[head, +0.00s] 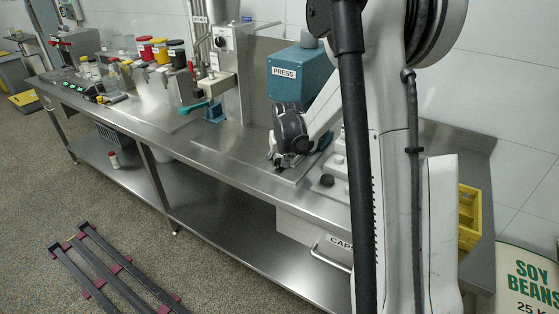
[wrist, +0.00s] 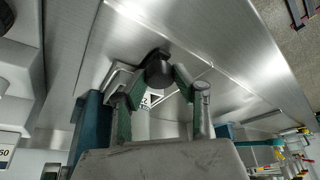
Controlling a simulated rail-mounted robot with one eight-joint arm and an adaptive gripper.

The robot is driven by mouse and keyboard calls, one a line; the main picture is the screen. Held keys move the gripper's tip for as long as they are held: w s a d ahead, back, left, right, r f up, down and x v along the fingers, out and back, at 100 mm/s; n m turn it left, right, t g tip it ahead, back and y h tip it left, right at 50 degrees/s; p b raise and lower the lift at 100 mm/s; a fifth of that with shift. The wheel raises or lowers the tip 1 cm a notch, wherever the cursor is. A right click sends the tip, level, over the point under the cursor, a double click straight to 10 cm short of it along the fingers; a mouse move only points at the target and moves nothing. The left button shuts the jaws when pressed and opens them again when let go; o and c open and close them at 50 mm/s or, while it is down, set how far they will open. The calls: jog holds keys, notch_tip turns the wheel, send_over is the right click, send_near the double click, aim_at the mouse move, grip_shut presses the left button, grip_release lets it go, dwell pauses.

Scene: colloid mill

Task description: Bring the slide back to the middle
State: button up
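A black round knob (wrist: 159,69) shows in the wrist view, above the steel surface, and I take it to be the slide's handle. My gripper (wrist: 160,76) has its green-padded fingers at the knob's left and right sides, with no clear gap, so it looks shut on it. A small white label (wrist: 150,100) is partly visible between the fingers. In the head view my gripper (head: 280,160) is low over the bench in front of the blue press (head: 299,72), and it hides the knob. The slide's track and its middle cannot be made out.
The steel bench (head: 235,158) runs along the wall, with jars (head: 160,52) and a green-buttoned panel (head: 76,87) at left. A teal-handled valve (head: 195,106) stands left of my gripper. A yellow crate (head: 470,215) is at right. A dark frame (head: 105,268) lies on the floor.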

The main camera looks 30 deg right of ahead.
grip_shut()
jog(key=shift+w, duration=0.15)
jog(key=w+a+b, duration=0.1)
jog(key=w+a, duration=0.2)
jog(key=w, duration=0.2)
jog(key=w+a+b, duration=0.1)
jog(key=w+a, duration=0.1)
jog(key=w, duration=0.3)
jog(key=w+a, duration=0.3)
jog(key=w, duration=0.2)
jog(key=shift+w+a+b, duration=0.25)
jog(key=shift+a+b, duration=0.1)
jog(key=shift+b, duration=0.05)
jog(key=o, duration=0.7)
grip_release()
jog(key=shift+o, duration=0.2)
jog(key=shift+r, duration=0.15)
jog(key=v, duration=1.2)
jog(key=shift+s, duration=0.1)
